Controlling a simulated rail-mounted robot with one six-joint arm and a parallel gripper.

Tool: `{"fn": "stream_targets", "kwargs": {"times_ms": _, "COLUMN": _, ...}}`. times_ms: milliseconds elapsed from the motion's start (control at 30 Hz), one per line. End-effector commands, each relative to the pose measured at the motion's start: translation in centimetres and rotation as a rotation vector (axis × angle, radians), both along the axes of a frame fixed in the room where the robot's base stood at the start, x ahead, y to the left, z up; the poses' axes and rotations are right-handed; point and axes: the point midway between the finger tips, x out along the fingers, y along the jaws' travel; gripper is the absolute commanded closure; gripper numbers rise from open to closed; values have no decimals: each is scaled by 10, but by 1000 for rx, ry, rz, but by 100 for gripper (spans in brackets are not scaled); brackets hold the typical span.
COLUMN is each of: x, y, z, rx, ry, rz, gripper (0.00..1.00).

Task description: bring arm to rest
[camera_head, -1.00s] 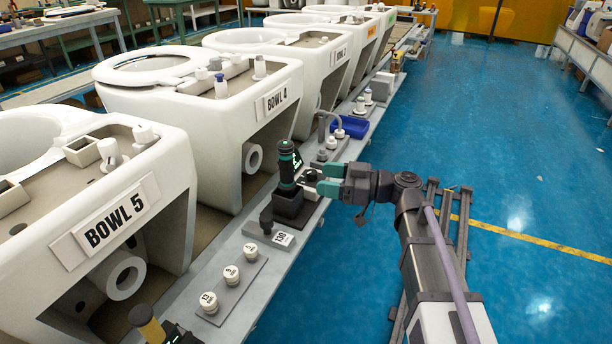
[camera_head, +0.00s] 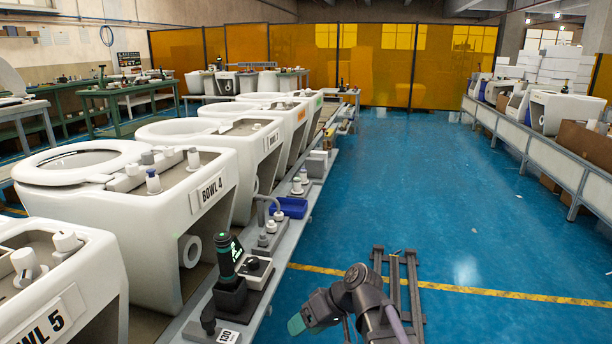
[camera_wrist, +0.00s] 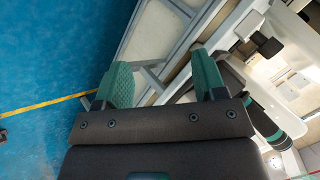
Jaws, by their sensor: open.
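My gripper (camera_head: 303,322) is at the lower middle of the head view, over the blue floor just right of the conveyor ledge. In the wrist view its two green fingers (camera_wrist: 160,88) stand apart with nothing between them. My arm is folded low at the bottom of the head view. A black and green handheld tool (camera_head: 228,262) stands upright in its dark holder on the ledge, left of my gripper and apart from it. In the wrist view the tool (camera_wrist: 272,128) shows at the right, partly hidden behind the gripper.
White toilet bowls line the conveyor at left, with BOWL 4 (camera_head: 160,200) and BOWL 5 (camera_head: 50,290) closest. A blue tray (camera_head: 288,207) sits on the ledge. The blue floor (camera_head: 400,190) is clear ahead. A long bench (camera_head: 540,150) stands at right.

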Motion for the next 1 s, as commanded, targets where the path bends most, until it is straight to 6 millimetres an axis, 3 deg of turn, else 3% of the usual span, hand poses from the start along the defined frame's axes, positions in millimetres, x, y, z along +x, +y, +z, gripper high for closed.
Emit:
{"fn": "stream_targets", "kwargs": {"times_ms": 133, "x": -35, "y": -77, "z": -35, "rx": -385, "ry": 164, "rz": -294, "gripper": 36}}
{"fn": "stream_targets", "kwargs": {"times_ms": 333, "x": -86, "y": -178, "z": -47, "rx": -758, "ry": 192, "rz": -560, "gripper": 36}}
{"fn": "stream_targets", "kwargs": {"times_ms": 400, "x": -77, "y": -179, "z": -3, "rx": -747, "ry": 197, "rz": -565, "gripper": 36}}
{"fn": "stream_targets", "kwargs": {"times_ms": 567, "x": -76, "y": -178, "z": 61, "rx": -746, "ry": 196, "rz": -562, "gripper": 36}}
{"fn": "stream_targets", "kwargs": {"times_ms": 667, "x": -76, "y": -178, "z": 110, "rx": -745, "ry": 195, "rz": -561, "gripper": 36}}
{"fn": "stream_targets", "kwargs": {"times_ms": 900, "x": -76, "y": -178, "z": 252, "rx": -745, "ry": 195, "rz": -560, "gripper": 36}}
{"fn": "stream_targets", "kwargs": {"times_ms": 1000, "x": -76, "y": -178, "z": 290, "rx": -744, "ry": 194, "rz": -559, "gripper": 36}}
